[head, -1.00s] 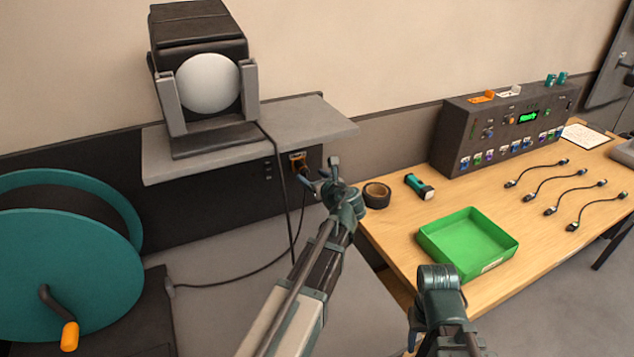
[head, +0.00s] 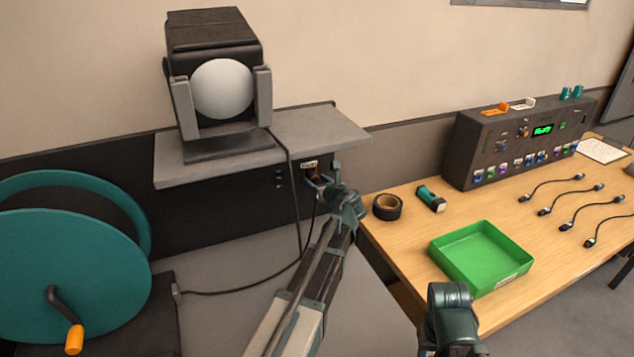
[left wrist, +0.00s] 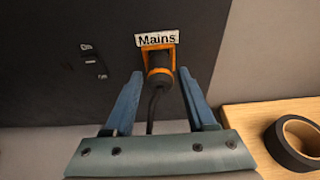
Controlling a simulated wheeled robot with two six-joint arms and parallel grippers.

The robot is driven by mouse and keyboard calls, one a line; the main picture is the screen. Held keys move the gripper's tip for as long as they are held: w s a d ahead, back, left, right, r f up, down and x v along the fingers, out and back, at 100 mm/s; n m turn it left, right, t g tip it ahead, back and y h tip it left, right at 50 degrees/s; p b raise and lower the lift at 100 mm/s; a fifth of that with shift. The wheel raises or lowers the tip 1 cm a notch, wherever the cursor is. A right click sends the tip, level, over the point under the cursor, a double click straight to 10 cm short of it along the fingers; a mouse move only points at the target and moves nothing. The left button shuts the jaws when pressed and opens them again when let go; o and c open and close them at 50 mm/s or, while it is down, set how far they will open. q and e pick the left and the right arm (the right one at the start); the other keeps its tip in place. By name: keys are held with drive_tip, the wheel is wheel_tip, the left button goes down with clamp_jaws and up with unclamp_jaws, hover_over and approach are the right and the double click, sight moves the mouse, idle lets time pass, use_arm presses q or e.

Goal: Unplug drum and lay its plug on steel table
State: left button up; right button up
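The drum (head: 60,270) is a teal reel with an orange crank handle at the far left. Its dark cable (head: 235,289) runs across to the wall panel. The black plug (left wrist: 159,78) sits in the orange-framed socket under the "Mains" label in the left wrist view. My left gripper (left wrist: 162,76) has its fingers either side of the plug, with gaps showing; it also shows at the panel in the head view (head: 322,183). A grey flat surface (head: 225,255), apparently the steel table, lies below. My right arm shows at the bottom, its fingers out of view.
A lamp (head: 222,90) stands on a grey shelf (head: 320,128) above the socket. The wooden table (head: 400,240) on the right holds black tape (head: 387,207), a teal torch (head: 431,198), a green tray (head: 480,258), short cables and a control box (head: 515,140). The grey surface is mostly clear.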

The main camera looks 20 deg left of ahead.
use_arm(q)
clamp_jaws()
drive_tip(key=shift+s+d, duration=0.25)
idle(0.3)
drive_tip(key=shift+s+d, duration=1.35)
drive_tip(key=shift+d, duration=0.15)
